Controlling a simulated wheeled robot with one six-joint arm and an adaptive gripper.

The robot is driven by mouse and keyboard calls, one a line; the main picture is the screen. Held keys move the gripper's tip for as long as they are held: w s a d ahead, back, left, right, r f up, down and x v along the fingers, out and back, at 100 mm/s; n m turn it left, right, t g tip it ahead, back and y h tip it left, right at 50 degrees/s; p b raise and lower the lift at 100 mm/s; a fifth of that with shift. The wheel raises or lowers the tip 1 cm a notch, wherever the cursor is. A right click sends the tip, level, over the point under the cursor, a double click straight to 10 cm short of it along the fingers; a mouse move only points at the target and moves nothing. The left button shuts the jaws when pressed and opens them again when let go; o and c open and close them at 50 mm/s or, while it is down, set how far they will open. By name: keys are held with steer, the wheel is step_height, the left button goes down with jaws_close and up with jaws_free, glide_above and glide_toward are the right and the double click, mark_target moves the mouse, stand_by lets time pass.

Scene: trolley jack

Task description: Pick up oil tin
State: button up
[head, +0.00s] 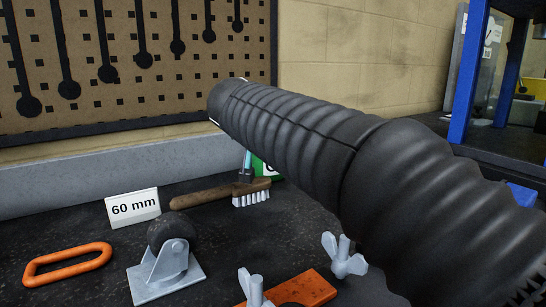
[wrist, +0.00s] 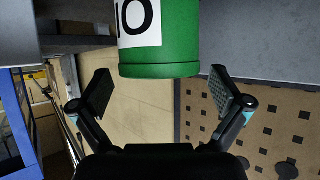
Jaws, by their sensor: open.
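The oil tin looks like the green can (wrist: 160,65) with a white label at the top middle of the wrist view, which appears upside down. My gripper (wrist: 163,92) is open, one finger on each side of the picture below the tin. The tin's visible end lies just beyond the fingertips, with clear space on both sides. I see no contact. In the head view only a sliver of the green tin (head: 262,169) shows. My black arm hides the rest of it and most of the gripper.
A wooden-handled brush (head: 205,195) lies in front of the tin. A caster (head: 167,268), an orange loop (head: 67,266), a "60 mm" sign (head: 133,208), wing bolts (head: 344,257) and an orange plate (head: 302,287) crowd the bench. A grey ledge (head: 80,178) and pegboard (head: 120,95) stand behind.

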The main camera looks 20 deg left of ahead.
steer(key=c, duration=1.7)
steer(key=shift+r, duration=0.1)
